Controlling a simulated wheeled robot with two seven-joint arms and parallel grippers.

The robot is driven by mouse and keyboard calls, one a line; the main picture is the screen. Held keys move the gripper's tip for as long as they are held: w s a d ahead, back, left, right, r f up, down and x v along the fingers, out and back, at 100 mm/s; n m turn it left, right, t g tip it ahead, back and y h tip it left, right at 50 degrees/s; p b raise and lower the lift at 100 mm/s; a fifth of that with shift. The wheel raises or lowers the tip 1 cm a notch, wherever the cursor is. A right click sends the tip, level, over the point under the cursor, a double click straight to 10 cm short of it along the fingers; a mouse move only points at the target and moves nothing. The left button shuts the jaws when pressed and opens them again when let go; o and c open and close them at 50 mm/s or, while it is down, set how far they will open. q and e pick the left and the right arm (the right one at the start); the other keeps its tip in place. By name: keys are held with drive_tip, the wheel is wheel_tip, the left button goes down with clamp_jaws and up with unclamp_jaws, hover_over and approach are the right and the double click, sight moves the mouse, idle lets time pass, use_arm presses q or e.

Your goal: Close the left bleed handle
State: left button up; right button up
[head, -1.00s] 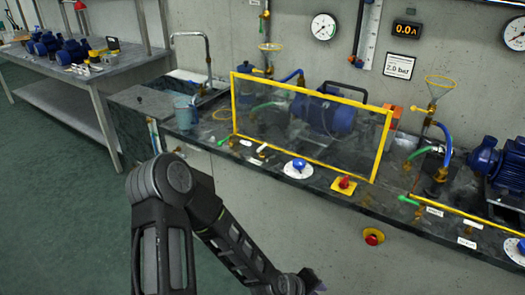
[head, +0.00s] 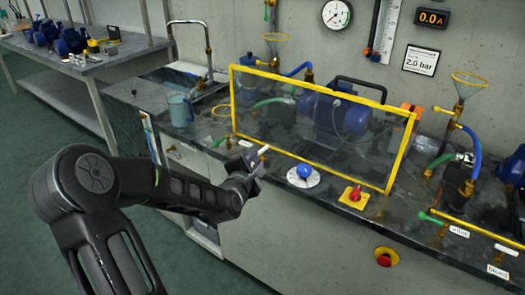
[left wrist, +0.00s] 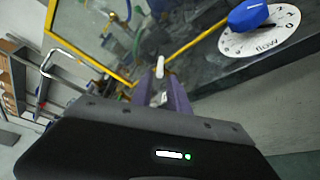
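My left gripper (head: 250,165) is at the bench's front edge, below the left end of the yellow-framed clear guard. In the left wrist view its two purple-grey fingers (left wrist: 165,92) show a narrow gap between them. A short white piece (head: 263,150), perhaps the left bleed handle, stands just beyond the fingertips; it also shows in the left wrist view (left wrist: 160,67). I cannot tell whether the fingers touch it. A green handle (head: 229,142) lies left of the gripper, beside a white label (head: 245,143). My right gripper is not in view.
The yellow-framed guard (head: 318,160) stands close behind the gripper, with a blue pump behind it. A blue knob (head: 305,171) on a white dial and a red switch (head: 354,193) lie to the right. A light-blue mug (head: 180,109) stands left by the sink.

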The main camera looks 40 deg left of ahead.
sight(260, 154)
use_arm(q)
drive_tip(key=x, duration=0.7)
drive_tip(key=shift+w+a+f+b, duration=0.1)
drive_tip(key=shift+w+f+b, duration=0.05)
drive_tip(key=shift+w+b, duration=0.2)
drive_tip(key=shift+c, duration=0.5)
clamp_jaws()
